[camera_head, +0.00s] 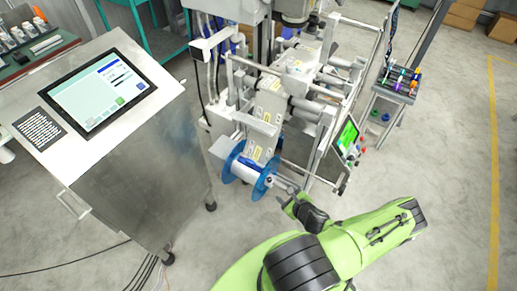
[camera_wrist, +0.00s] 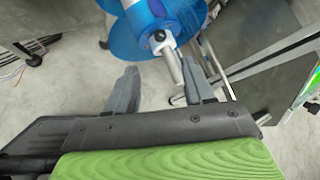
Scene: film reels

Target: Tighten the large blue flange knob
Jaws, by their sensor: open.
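A film reel with two large blue flanges (camera_head: 231,163) sits on a spindle low on the machine in the head view. The near blue flange (camera_wrist: 191,14) fills the top middle of the wrist view. In the head view my gripper (camera_head: 287,197) is just right of the reel. I cannot tell whether a finger touches the shaft.
The machine frame (camera_head: 290,75) rises behind the reel. A small green-lit screen (camera_head: 347,136) hangs to its right. A steel cabinet with a touch panel (camera_head: 104,90) stands at the left. A small cart (camera_head: 398,85) with coloured items stands at the right. Floor at the right is open.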

